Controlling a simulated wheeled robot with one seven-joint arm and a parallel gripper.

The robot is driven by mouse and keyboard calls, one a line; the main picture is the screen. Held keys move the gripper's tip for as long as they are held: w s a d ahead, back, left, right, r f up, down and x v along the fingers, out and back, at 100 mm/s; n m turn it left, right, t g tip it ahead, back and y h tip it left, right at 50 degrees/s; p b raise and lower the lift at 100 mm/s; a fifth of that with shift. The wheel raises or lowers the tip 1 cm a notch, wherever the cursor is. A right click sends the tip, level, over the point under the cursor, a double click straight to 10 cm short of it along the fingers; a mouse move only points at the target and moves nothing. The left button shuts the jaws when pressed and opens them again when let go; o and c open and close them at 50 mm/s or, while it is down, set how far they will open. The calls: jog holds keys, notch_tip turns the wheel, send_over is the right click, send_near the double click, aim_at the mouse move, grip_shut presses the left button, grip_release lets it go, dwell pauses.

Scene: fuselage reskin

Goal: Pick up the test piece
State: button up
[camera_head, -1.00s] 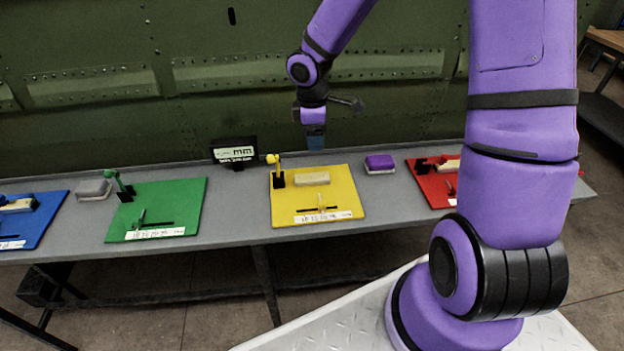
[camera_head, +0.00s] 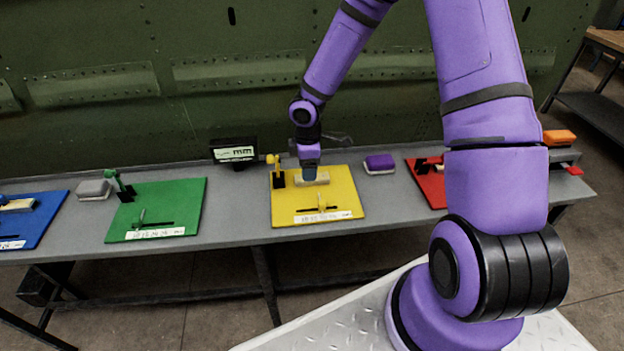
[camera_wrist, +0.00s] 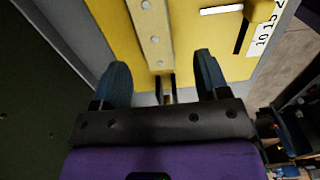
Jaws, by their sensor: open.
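A beige bar with a row of round rivets, which looks like the test piece (camera_head: 321,181), lies on the yellow board (camera_head: 342,205). In the wrist view the bar (camera_wrist: 150,28) runs from the top edge down to between my fingers. My gripper (camera_head: 309,176) is over the left part of the bar and partly hides it. In the wrist view my gripper (camera_wrist: 162,68) is open, with one blue finger on each side of the bar's near end. Whether the fingers touch the board cannot be told.
The yellow board has a yellow clamp (camera_head: 275,168) at its back left and a small slider (camera_head: 321,203) in front. A purple-topped block (camera_head: 379,163) lies to the right, and a black display (camera_head: 234,152) stands behind. Green (camera_head: 175,205), blue (camera_head: 30,232) and red (camera_head: 428,190) boards share the bench.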

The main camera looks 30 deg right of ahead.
jog(key=shift+w+d+f, duration=0.1)
jog(key=shift+f, duration=1)
jog(key=shift+w+f, duration=0.1)
jog(key=shift+f, duration=0.95)
jog(key=c, duration=1)
jog(key=shift+r, duration=0.15)
